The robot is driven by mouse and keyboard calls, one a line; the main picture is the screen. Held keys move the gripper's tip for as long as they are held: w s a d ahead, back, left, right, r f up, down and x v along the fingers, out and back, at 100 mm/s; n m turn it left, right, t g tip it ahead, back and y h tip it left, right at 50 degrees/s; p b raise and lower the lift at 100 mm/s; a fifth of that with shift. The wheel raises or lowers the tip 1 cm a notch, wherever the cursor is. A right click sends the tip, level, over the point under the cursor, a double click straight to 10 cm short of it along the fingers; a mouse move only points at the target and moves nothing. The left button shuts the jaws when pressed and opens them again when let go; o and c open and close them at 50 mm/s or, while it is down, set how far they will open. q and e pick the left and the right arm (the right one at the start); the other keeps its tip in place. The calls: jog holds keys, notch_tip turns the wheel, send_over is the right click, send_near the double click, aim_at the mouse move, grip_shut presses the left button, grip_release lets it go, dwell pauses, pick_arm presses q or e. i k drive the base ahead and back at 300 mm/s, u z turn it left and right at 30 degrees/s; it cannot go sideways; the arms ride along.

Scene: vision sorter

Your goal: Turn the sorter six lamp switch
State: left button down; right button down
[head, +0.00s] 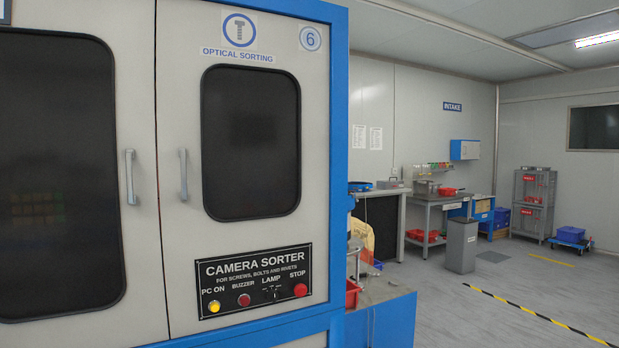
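The sorter (245,130) is a grey cabinet with a blue frame and a number 6 label (311,38), filling the left half of the head view. Its black control panel (230,283) is low on the right door. The lamp switch (271,292) is a small dark part under the word LAMP, between the red buzzer button (244,300) and the red stop button (300,290). Its setting is too small to tell. A yellow PC ON button (214,306) is at the panel's left. Neither of my grippers is in view.
Two door handles (183,174) stick out from the cabinet front. A blue-sided bench (385,318) with a red bin (352,293) stands right of the sorter. The floor further right is open, crossed by a yellow-black stripe (540,316). Workbenches (425,207) line the back wall.

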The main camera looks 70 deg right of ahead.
aim_at(272, 295)
jog(key=z, duration=2.15)
jog(key=k, duration=0.4)
jog(key=z, duration=1.65)
jog(key=i, duration=1.4)
jog(key=u, duration=1.05)
jog(key=i, duration=0.85)
jog(key=u, duration=0.75)
